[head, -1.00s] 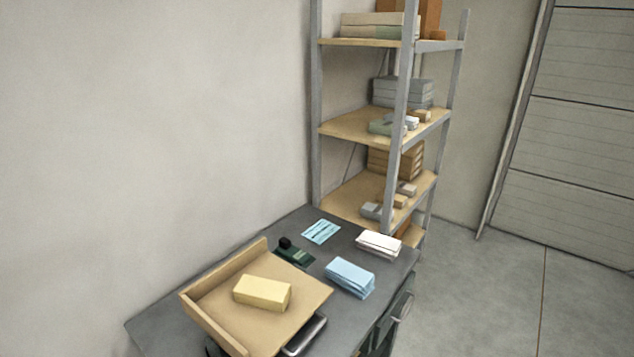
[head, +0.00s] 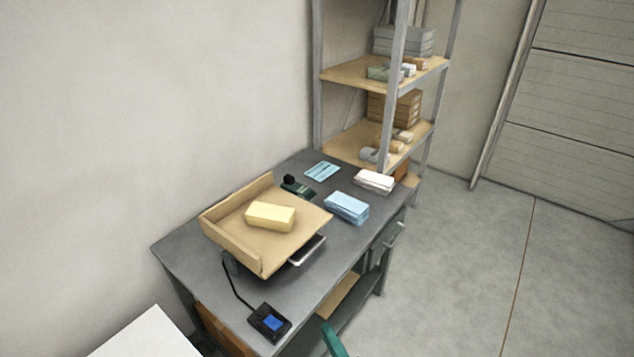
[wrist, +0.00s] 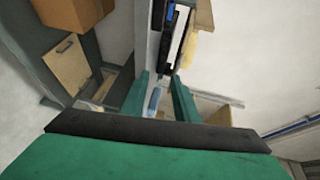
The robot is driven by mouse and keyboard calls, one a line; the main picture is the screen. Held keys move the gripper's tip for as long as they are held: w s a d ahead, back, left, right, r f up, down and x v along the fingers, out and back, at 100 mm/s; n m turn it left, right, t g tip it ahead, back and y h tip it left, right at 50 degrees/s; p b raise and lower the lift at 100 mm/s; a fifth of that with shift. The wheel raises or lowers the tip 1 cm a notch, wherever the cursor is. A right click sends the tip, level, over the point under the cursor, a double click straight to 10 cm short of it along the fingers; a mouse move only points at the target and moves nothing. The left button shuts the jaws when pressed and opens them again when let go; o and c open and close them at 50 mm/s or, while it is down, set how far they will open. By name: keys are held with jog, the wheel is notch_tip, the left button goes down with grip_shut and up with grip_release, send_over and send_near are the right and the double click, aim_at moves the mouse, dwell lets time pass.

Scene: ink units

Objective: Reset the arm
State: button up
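My gripper (wrist: 158,97) shows in the wrist view as two green fingers with a clear gap between them. It looks open, and nothing appears to be held. A small light blue patch shows in the gap; I cannot tell what it is, but it seems to lie beyond the fingers. In the head view only a small green piece, likely part of my arm, shows at the bottom edge.
A dark grey desk (head: 185,250) bears a tan tray (head: 290,240) with a yellow block (head: 270,216), a blue stack (head: 346,207), a white stack (head: 374,181) and a black display box (head: 269,322). Shelves (head: 350,72) stand behind. The floor at right is clear.

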jog(key=s+f+n+g+h, duration=0.1)
jog(key=s+f+h, duration=0.25)
jog(key=s, duration=0.35)
jog(key=s+f+n+h, duration=0.2)
jog(key=s+f+h, duration=0.1)
jog(key=s+f, duration=0.3)
jog(key=s+a+r+n, duration=0.1)
jog(key=s+r+n, duration=0.3)
jog(key=s, duration=0.4)
jog(key=s+a+r+n+t, duration=0.1)
jog(key=s+a+r+n, duration=0.1)
jog(key=s+r+n, duration=0.3)
jog(key=s+r, duration=0.2)
jog(key=s, duration=0.1)
jog(key=shift+s+a+r+t, duration=0.15)
jog(key=shift+a+r+t, duration=0.1)
jog(key=shift+t, duration=0.05)
